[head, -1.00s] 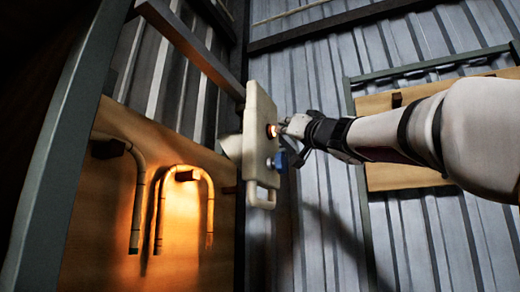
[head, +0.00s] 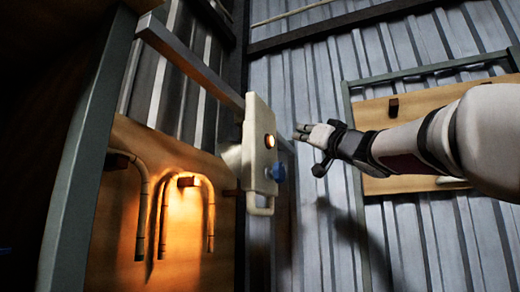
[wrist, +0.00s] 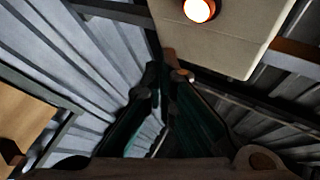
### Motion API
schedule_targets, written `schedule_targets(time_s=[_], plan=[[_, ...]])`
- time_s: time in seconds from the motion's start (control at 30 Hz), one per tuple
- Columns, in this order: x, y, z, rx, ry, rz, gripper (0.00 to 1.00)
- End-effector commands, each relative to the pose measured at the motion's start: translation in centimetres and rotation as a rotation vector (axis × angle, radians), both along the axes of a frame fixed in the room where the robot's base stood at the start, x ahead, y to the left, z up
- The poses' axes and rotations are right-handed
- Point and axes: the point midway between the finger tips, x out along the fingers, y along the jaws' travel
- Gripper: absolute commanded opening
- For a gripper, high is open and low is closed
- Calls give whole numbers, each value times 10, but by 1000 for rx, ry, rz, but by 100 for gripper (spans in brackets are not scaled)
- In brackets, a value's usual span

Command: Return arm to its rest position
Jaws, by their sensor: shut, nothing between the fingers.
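My gripper (head: 302,132) is shut and empty, to the right of a beige control panel (head: 250,150) in the head view, with a clear gap between them. In the wrist view my gripper's fingertips (wrist: 168,62) meet just below the panel's edge (wrist: 235,45). The panel carries a glowing orange button (head: 270,141), which also shows in the wrist view (wrist: 199,9). A blue knob (head: 278,172) sits below the button. My arm reaches in from the right side of the head view.
The panel hangs from a metal bar (head: 190,55). On the left, bent rattan rods (head: 185,180) hang on a glowing wooden board (head: 110,240). A framed wooden board (head: 420,105) is on the corrugated wall (head: 310,85) behind my arm.

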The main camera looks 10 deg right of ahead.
Motion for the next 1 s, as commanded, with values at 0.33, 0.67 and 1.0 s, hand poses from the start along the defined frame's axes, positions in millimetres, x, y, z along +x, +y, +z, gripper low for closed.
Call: schedule_targets(time_s=[0.33, 0.67, 1.0], plan=[[-2, -5, -1, 0, 1, -1, 0], [-2, -4, -1, 0, 0, -1, 0], [-40, -55, -121, 41, 312, -379, 0]])
